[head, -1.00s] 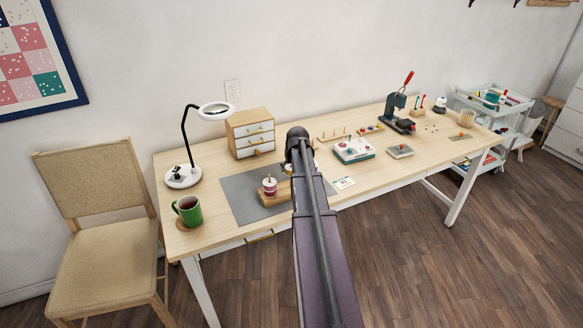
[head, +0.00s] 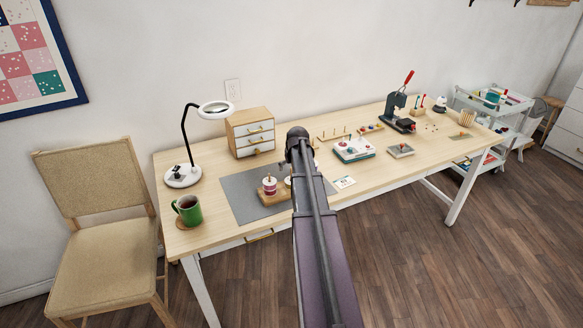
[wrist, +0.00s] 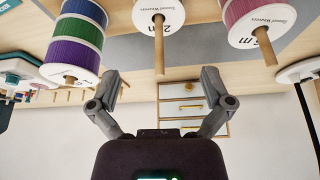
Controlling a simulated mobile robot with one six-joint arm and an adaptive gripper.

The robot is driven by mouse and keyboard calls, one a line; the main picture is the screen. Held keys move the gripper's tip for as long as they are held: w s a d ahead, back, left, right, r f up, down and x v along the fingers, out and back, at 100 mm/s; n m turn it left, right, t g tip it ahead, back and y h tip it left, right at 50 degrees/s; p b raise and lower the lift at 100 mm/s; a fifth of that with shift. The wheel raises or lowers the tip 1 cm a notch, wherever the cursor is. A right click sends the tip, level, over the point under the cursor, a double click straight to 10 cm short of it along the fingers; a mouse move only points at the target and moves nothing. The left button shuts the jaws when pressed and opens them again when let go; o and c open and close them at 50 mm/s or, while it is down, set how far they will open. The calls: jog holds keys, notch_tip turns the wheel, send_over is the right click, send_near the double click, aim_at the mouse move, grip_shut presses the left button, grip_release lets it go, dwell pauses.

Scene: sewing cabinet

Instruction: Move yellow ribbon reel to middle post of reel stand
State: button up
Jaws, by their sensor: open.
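The reel stand (head: 270,201) is on the grey mat in the head view, partly hidden by my arm. In the wrist view, which is upside down, its left post carries a stack of purple, green and blue reels (wrist: 77,35). A reel with a white printed face (wrist: 160,12) is around the middle post (wrist: 159,45), whose bare end sticks out; its ribbon colour is out of frame. A pink reel (wrist: 262,20) is on the right post. My gripper (wrist: 160,78) is open and empty, its fingers apart from the middle post's end. My arm hides it in the head view.
A small drawer cabinet (head: 250,131) stands behind the mat. A magnifier lamp (head: 183,176) and green mug (head: 187,209) are on the left. A white-and-teal box (head: 354,150) and green press (head: 396,112) stand to the right.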

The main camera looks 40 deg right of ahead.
jog(key=shift+r, duration=0.15)
notch_tip(320, 180, up, 9)
jog(key=p, duration=0.9)
jog(key=shift+r+p, duration=0.15)
jog(key=shift+p, duration=0.15)
jog(key=shift+d+f+b, duration=0.3)
jog(key=shift+f+b, duration=0.2)
